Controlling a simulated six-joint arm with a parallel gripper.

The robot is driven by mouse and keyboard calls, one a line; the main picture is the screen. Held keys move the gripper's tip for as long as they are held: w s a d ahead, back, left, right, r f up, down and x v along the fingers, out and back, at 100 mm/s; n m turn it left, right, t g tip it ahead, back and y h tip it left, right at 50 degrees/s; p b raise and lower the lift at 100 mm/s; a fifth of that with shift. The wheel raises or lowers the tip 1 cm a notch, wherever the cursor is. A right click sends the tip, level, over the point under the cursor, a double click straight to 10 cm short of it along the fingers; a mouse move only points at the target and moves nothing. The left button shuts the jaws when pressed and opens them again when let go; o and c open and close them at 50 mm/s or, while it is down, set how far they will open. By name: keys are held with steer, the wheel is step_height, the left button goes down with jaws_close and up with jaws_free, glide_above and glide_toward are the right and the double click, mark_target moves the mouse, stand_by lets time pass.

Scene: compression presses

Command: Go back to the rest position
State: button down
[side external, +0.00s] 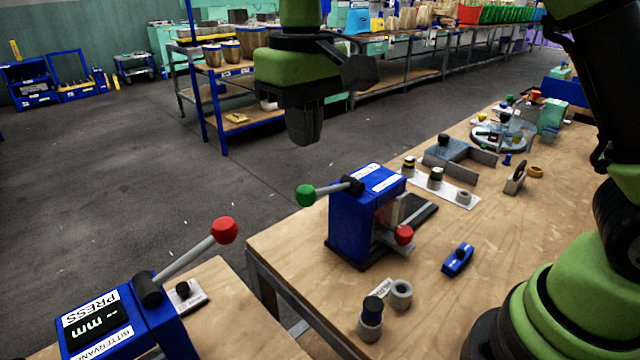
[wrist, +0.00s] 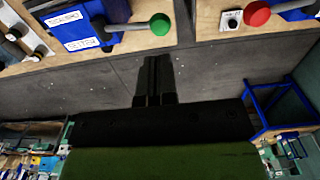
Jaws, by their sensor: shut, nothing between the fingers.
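My gripper (side external: 306,128) hangs in the air in the side view, pointing down over the gap between the tables. It is shut and holds nothing. In the wrist view the closed fingers (wrist: 157,64) show over the grey floor. The blue press (side external: 354,224) with a green-knobbed lever (side external: 306,195) and a red knob (side external: 403,234) stands on the right table, below and to the right of my gripper. It also shows in the wrist view (wrist: 84,27). A second blue press (side external: 122,318) with a red-knobbed lever (side external: 223,231) and a display stands at the lower left.
Grey cups (side external: 400,294), a small blue block (side external: 458,260), a row of fittings (side external: 436,182) and a round fixture (side external: 500,137) sit on the wooden table (side external: 540,260). A blue-framed shelf (side external: 222,98) stands behind. The grey floor (side external: 120,180) at left is clear.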

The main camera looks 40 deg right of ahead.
steer(key=shift+r, duration=0.45)
steer(key=shift+r, duration=0.1)
steer(key=s+d+r+m+t+y, duration=0.1)
steer(key=s+d+r+t, duration=0.1)
steer(key=s+r, duration=0.15)
steer(key=s+d+r+m+t, duration=0.1)
steer(key=s+d+r, duration=0.15)
steer(key=s, duration=0.25)
steer(key=s+d+f+m+t, duration=0.1)
steer(key=s+t, duration=0.1)
steer(key=s, duration=0.3)
steer(key=s+d+f+m+t+y, duration=0.1)
steer(key=s+t, duration=0.1)
steer(key=s, duration=0.3)
steer(key=shift+d, duration=0.4)
